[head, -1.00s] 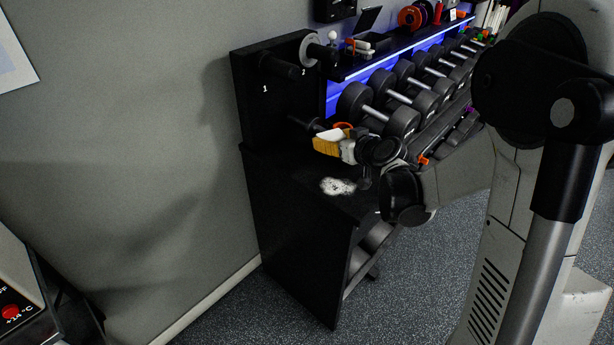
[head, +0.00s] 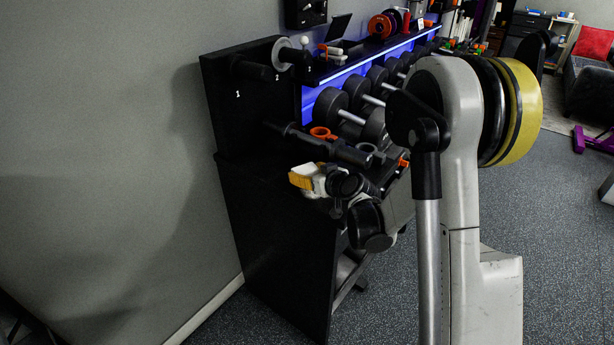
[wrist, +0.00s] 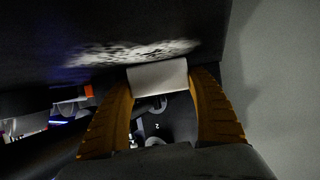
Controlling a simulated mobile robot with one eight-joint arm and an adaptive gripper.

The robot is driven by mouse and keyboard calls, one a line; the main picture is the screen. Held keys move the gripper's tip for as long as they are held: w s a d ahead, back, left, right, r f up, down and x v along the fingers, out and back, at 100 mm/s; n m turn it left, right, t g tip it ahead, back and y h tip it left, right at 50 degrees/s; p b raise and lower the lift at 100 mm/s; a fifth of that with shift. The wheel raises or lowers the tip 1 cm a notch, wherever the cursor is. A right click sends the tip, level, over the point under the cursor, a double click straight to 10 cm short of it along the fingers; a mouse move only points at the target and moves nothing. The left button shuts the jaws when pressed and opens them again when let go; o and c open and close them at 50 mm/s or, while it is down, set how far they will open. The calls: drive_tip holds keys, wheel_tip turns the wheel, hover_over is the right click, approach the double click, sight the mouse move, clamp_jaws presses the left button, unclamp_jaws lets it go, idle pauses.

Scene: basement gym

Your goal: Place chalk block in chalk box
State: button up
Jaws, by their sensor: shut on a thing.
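My gripper (head: 300,181), with yellow-orange fingers, is at the left end of the black rack in the head view. In the wrist view my gripper (wrist: 160,90) is shut on a white chalk block (wrist: 158,78), held between both fingertips. The block looks close to a dark surface with a white powder patch (wrist: 130,52); I cannot tell whether it touches. A small black box with a raised lid (head: 338,29) on the upper shelf, with pale sticks by it, may be the chalk box. Its inside does not show clearly.
The black rack (head: 270,255) stands near the grey wall (head: 100,150). Dumbbells (head: 331,104) fill its middle tier. A bar with an orange ring (head: 322,133) lies just above my gripper. A yellow disc (head: 522,110) shows behind my arm. Open floor (head: 560,230) lies right.

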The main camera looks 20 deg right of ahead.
drive_tip(key=shift+f, duration=0.1)
drive_tip(key=o, duration=0.9)
